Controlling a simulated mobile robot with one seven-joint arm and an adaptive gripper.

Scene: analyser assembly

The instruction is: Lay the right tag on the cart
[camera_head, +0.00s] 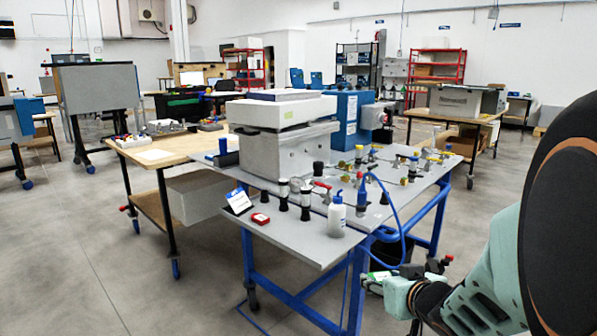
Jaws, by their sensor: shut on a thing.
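The cart (308,241) has a grey top and a blue frame, and stands in the middle of the view. My gripper (376,284) is at the lower right, beyond the cart's front right corner and lower than its top. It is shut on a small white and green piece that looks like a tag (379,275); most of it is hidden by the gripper. Another white and blue tag-like card (238,202) leans tilted on the cart's left front part. I cannot tell from its face which tag I hold.
A blue hose (398,222) hangs over the right edge. The front strip of the top has bare room.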

